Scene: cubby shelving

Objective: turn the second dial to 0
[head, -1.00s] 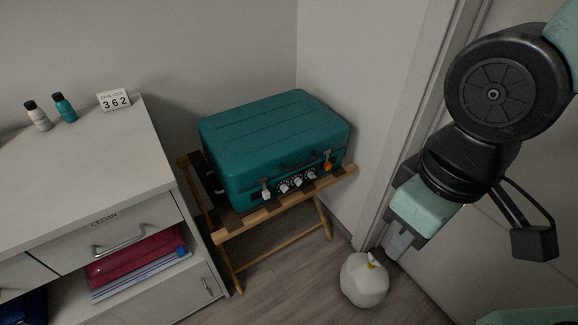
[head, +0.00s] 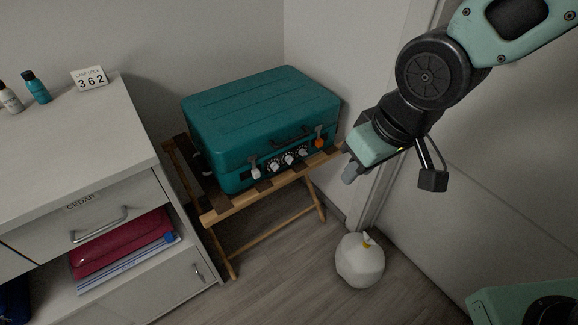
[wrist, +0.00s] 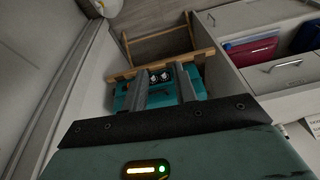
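A teal case (head: 262,118) lies shut on a folding wooden rack. Its front carries a row of small white dials; the middle one, the second dial (head: 289,160), sits between a left dial (head: 273,166) and a right dial (head: 302,152). The dial numbers are too small to read. My gripper (head: 349,174) is in the air to the right of the case, touching nothing. In the wrist view its two fingers stand apart and empty, with the case front (wrist: 158,88) beyond them, partly hidden by the fingers.
A card (head: 90,79) reading 362 stands on the white cabinet (head: 75,130) beside two small bottles. The case has a grey latch (head: 255,170) and an orange-tagged latch (head: 319,141). A white round object (head: 360,262) sits on the floor. The wall is close behind the rack.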

